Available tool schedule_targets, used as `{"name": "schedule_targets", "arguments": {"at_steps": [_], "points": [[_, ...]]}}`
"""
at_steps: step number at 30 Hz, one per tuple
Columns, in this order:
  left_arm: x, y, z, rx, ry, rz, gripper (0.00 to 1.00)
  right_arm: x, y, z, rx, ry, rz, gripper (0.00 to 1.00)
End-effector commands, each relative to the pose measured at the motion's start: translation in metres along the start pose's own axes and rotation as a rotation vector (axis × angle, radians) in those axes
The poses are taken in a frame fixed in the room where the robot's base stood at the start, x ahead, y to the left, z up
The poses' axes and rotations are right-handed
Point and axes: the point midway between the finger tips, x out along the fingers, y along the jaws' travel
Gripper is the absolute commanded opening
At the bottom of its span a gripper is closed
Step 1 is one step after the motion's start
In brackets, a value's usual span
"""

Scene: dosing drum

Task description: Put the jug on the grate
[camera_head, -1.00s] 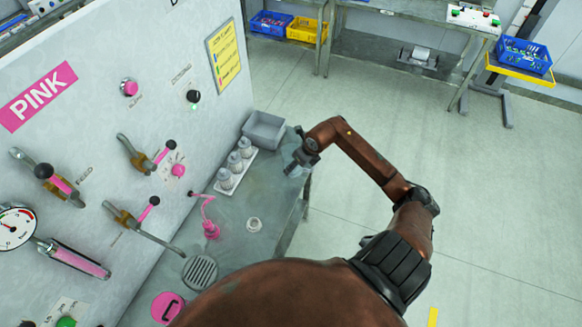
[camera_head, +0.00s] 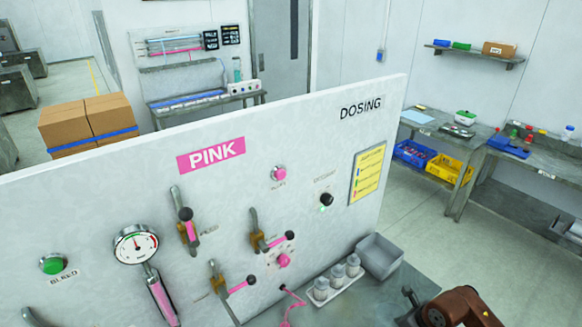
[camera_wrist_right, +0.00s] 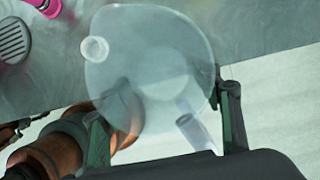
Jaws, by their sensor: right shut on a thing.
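The clear, translucent jug (camera_wrist_right: 150,45) fills the middle of the right wrist view, with its round base showing through it. My right gripper (camera_wrist_right: 165,112) is shut on the jug, with a dark finger on either side of its lower part. The round slotted grate (camera_wrist_right: 14,40) lies in the bench top at the far left of that view, apart from the jug. In the head view my right arm (camera_head: 458,308) shows only at the bottom edge, and the jug and grate are out of frame. My left gripper is not in view.
The dosing panel (camera_head: 330,130) with levers and a gauge stands along the bench (camera_head: 350,305). A grey bin (camera_head: 380,257) and white bottles (camera_head: 337,277) stand near my arm. A pink nozzle (camera_wrist_right: 14,10) is near the grate. The bench edge is close to the jug.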

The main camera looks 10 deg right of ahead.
Motion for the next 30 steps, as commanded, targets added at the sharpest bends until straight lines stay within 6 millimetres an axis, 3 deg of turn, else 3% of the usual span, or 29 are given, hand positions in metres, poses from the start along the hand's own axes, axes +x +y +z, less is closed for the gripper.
{"name": "schedule_targets", "arguments": {"at_steps": [6, 15, 22, 30], "points": [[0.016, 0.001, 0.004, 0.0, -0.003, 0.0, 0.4, 0.027, 0.058, 0.035, -0.483, -0.004, 0.2, 0.33], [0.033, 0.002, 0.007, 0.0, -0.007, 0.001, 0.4, 0.04, 0.121, 0.061, -1.163, 0.0, 0.479, 0.33], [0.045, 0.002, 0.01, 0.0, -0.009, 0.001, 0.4, 0.039, 0.15, 0.069, -1.648, 0.004, 0.679, 0.33], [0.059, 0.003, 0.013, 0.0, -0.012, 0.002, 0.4, 0.028, 0.164, 0.073, -2.167, 0.007, 0.895, 0.33]]}}
